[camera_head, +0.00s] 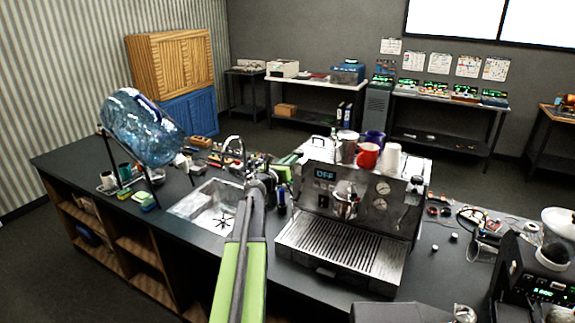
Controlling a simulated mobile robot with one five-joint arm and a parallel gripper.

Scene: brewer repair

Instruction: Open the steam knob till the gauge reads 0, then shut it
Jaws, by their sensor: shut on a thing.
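The espresso machine (340,215) stands on the dark counter, with a display (325,174) that reads OFF. Two small round gauges, an upper one (383,188) and one just below it, sit on the right of its front panel; their needles are too small to read. My green and grey arm reaches up from the bottom centre. My gripper (284,174) is at the left upper side of the machine, shut on what seems to be the steam knob. The knob itself is hidden by the gripper and cannot be made out.
A sink (212,204) with a tap lies left of my arm. A blue water bottle (142,127) leans on a stand at the far left. A red mug (367,155) and other cups stand on the machine. A black grinder-like device (535,275) is at the right.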

